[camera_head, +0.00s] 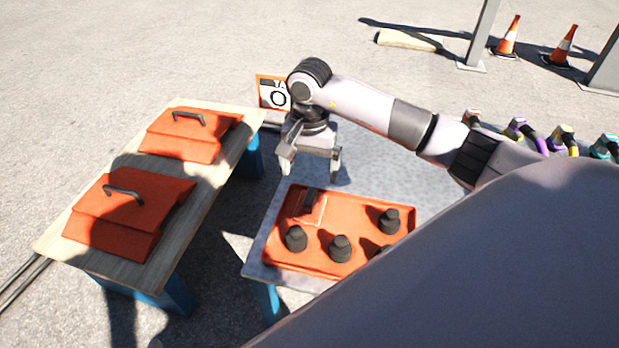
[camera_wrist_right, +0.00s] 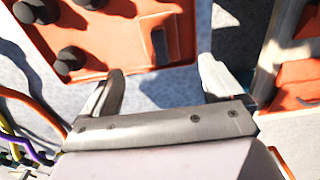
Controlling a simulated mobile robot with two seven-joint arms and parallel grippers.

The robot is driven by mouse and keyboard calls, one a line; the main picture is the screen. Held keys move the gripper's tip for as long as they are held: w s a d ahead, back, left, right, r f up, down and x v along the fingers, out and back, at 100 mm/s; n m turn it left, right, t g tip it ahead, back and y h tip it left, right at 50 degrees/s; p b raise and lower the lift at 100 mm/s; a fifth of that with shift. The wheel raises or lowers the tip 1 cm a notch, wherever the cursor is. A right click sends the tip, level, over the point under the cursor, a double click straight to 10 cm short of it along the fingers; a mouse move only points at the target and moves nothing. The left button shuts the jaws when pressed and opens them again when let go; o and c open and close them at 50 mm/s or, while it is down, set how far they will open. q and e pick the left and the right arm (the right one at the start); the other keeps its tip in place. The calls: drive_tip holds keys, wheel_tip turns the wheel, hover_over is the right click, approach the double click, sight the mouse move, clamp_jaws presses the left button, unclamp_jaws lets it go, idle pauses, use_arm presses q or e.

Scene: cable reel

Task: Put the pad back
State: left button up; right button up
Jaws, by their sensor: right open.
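An orange tray (camera_head: 318,232) lies on the grey table and holds several black knobbed pieces. Near its far-left corner is a light-outlined square with a small dark block (camera_head: 307,203) in it. I cannot tell for sure whether this block is the pad. A dark rectangle (camera_wrist_right: 160,46) also shows in the tray (camera_wrist_right: 118,30) in the right wrist view. My right gripper (camera_head: 313,173) is open and empty, above the table just beyond the tray's far-left edge. Its fingers (camera_wrist_right: 160,78) show clear of the tray in the wrist view. My left gripper is out of view.
A wooden bench (camera_head: 212,178) on the left carries two orange boxes with handles (camera_head: 105,222) (camera_head: 190,132). A sign (camera_head: 270,95) stands behind my wrist. Coloured cables (camera_head: 516,128) lie right of my forearm. The grey table (camera_head: 380,160) behind the tray is bare.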

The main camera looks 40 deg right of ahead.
drive_tip(key=s+a+m+y, duration=0.25)
drive_tip(key=a+y, duration=0.25)
drive_tip(key=a, duration=0.5)
drive_tip(key=s+a+m+y, duration=0.1)
drive_tip(key=s+a+y, duration=0.35)
drive_tip(key=a, duration=0.55)
drive_tip(key=s+a+r+m+t+y, duration=0.2)
drive_tip(key=a+r+m+t+y, duration=0.45)
drive_tip(key=r+m+y, duration=0.7)
drive_tip(key=w+d+f+m+t+h, duration=0.1)
drive_tip(key=d+f+m+t+h, duration=0.25)
drive_tip(key=m, duration=0.65)
drive_tip(key=w+d+f+m+t+h, duration=0.15)
drive_tip(key=m+t+h, duration=0.35)
drive_tip(key=m, duration=0.5)
drive_tip(key=d+f+m+t+h, duration=0.25)
drive_tip(key=m+h, duration=0.35)
drive_tip(key=m, duration=0.3)
drive_tip(key=s+d+f+m+g+h, duration=0.2)
drive_tip(key=s+f+m+g+h, duration=0.1)
drive_tip(key=s+f+m+g, duration=0.3)
wheel_tip(320, 180, down, 4)
drive_tip(key=s+m, duration=0.2)
drive_tip(key=m, duration=0.4)
drive_tip(key=shift+d+f+m, duration=0.2)
drive_tip(key=shift+d+m, duration=0.15)
drive_tip(key=shift+m, duration=0.05)
drive_tip(key=shift+h, duration=0.25)
